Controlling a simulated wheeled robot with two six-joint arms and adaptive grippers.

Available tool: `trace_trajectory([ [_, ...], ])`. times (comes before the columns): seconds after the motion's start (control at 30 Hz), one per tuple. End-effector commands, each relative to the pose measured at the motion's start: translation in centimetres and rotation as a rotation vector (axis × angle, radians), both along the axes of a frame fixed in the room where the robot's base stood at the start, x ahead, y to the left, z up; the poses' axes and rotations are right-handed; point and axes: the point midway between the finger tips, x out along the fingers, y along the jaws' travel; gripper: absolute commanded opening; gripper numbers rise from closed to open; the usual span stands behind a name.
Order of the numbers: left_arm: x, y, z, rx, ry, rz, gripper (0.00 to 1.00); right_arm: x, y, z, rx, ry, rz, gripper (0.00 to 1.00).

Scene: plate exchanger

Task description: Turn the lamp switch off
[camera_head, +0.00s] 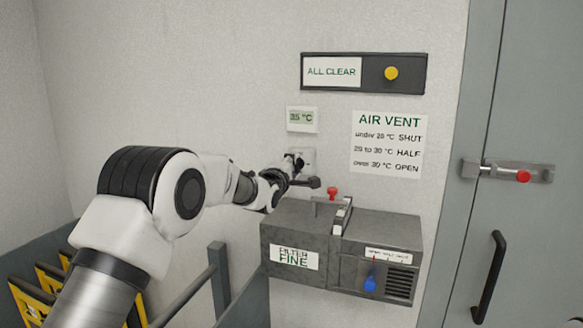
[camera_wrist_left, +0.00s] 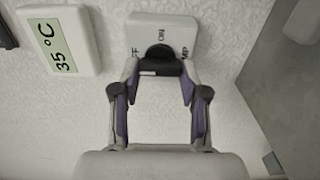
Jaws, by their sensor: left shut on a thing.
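The lamp switch is a white wall plate (camera_wrist_left: 180,30) with a black knob (camera_wrist_left: 158,58), seen in the left wrist view. Lettering on the plate reads "ON", with parts of other words at the sides, partly hidden. My left gripper (camera_wrist_left: 160,75) has its two fingertips on either side of the knob and is shut on it. In the head view the plate (camera_head: 307,156) shows behind my left gripper (camera_head: 296,176), which covers most of the switch. My right gripper is not in view.
A thermometer (camera_head: 302,120) reading 35 °C hangs just above the switch. A grey filter box (camera_head: 380,235) with a red knob and a blue knob (camera_head: 370,284) stands close on the right. An "ALL CLEAR" panel (camera_head: 364,72) is higher up. A door (camera_head: 540,100) stands at right.

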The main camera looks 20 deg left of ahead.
Motion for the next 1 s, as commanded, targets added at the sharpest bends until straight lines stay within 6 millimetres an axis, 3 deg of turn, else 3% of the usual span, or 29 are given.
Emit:
trace_trajectory([
  [0.3, 0.0, -0.1, 0.6, -0.001, -0.011, -0.001, 0.09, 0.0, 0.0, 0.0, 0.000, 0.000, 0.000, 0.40],
  [0.33, 0.0, -0.1, 0.6, -0.001, -0.011, -0.001, 0.51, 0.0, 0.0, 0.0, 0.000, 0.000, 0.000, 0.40],
  [0.4, 0.0, -0.1, 0.5, -0.001, -0.010, -0.001, 0.69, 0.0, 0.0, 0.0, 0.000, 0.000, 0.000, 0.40],
  [0.77, -0.3, 0.0, 0.3, -0.001, -0.005, 0.000, 0.69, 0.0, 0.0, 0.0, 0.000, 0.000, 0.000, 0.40],
  [0.87, -1.5, 0.0, 0.3, -0.001, -0.003, 0.000, 0.69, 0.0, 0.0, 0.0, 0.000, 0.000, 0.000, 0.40],
  [1.0, -4.5, 0.0, 0.3, -0.002, -0.002, 0.000, 0.69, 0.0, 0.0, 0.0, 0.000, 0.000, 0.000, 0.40],
])
